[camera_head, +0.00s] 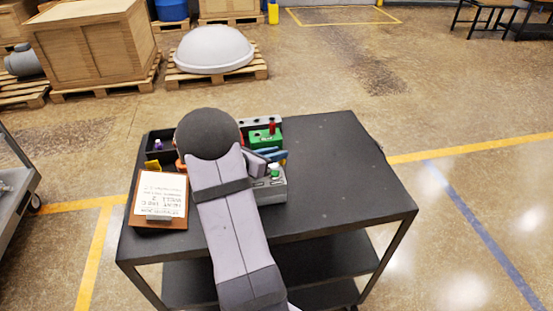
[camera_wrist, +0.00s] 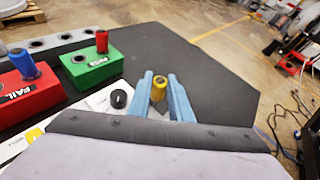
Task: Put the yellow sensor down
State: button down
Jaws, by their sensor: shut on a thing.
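The yellow sensor (camera_wrist: 159,89) is a small upright cylinder with a darker top, held between the two blue fingers of my gripper (camera_wrist: 161,80). I cannot tell whether its lower end touches the surface below. The green block marked PASS (camera_wrist: 93,70) is left of the gripper and has a red cylinder (camera_wrist: 102,42) standing in it. The red block marked FAIL (camera_wrist: 24,97) is farther left, with a blue cylinder (camera_wrist: 25,65) in it. In the head view my arm hides the sensor, and only a bit of the blue fingers (camera_head: 279,157) shows.
The dark cart top (camera_head: 335,165) is bare on the right. A grey bar with holes (camera_wrist: 60,42) lies behind the blocks. A box with a green button (camera_head: 275,190) stands beside my arm. A clipboard (camera_head: 160,195) and a dark tray (camera_head: 153,143) are at the left.

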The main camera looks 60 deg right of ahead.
notch_tip(320, 180, up, 8)
jog(key=b, duration=0.2)
jog(key=w+a+r+n+t+y, duration=0.1)
jog(key=w+n+t, duration=0.15)
jog(key=w, duration=0.95)
jog(key=w+r+n+t, duration=0.1)
jog(key=w+t, duration=0.2)
jog(key=w, duration=1)
jog(key=shift+s+f+p, duration=0.15)
jog(key=shift+f+p, duration=0.95)
jog(key=shift+f, duration=3.9)
jog(key=shift+f+b, duration=0.4)
jog(key=shift+b, duration=0.05)
jog(key=c, duration=1.6)
grip_release()
jog(key=shift+r, duration=0.2)
